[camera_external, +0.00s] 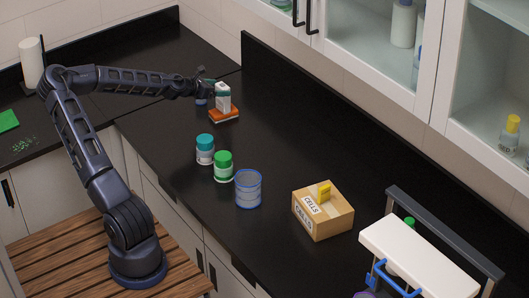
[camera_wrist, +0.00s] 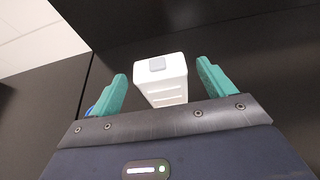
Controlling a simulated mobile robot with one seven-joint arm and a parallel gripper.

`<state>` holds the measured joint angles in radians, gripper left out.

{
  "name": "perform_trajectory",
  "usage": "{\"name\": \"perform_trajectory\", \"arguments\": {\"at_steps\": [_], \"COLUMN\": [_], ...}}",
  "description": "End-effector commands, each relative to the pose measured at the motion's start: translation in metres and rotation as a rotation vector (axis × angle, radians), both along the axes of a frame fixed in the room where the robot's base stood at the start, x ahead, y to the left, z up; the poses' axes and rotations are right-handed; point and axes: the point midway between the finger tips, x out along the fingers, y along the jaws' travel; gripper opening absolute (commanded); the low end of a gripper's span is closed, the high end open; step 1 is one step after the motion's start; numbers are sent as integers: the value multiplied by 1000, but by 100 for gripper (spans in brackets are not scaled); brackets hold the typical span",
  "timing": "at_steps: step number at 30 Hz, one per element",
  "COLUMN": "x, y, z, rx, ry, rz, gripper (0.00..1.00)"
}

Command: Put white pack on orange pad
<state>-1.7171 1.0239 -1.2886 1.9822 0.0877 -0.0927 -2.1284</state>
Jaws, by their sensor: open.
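The white pack (camera_external: 223,98) stands upright on the orange pad (camera_external: 227,117) on the black counter, with a grey-teal patch near its top. In the wrist view the white pack (camera_wrist: 165,85) sits between the two teal fingers, with gaps on both sides. My gripper (camera_external: 209,88) is open, at the pack's upper left in the external view; its fingers also show in the wrist view (camera_wrist: 161,72). The orange pad is not visible in the wrist view.
A teal-lidded jar (camera_external: 205,150), a green-lidded jar (camera_external: 223,167) and a blue-rimmed clear cup (camera_external: 248,190) stand nearer on the counter. A cardboard box (camera_external: 330,222) is to their right. A small blue item (camera_external: 201,101) is beside the gripper. Counter right of the pad is clear.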

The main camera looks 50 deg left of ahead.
Motion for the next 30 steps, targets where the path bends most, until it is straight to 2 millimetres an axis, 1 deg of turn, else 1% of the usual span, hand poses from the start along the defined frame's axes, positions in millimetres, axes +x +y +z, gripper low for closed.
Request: {"name": "perform_trajectory", "arguments": {"at_steps": [1, 9, 15, 21, 30], "x": [-8, -44, -62, -69, -69], "y": [1, 1, 0, 0, 0], "z": [3, 18, 25, 28, 28], "rx": [-1, -1, -1, 0, 0], "ry": [0, 0, 0, 0, 1], "rz": [1, 1, 0, 0, -1], "gripper": [82, 82, 82, 82, 82]}}
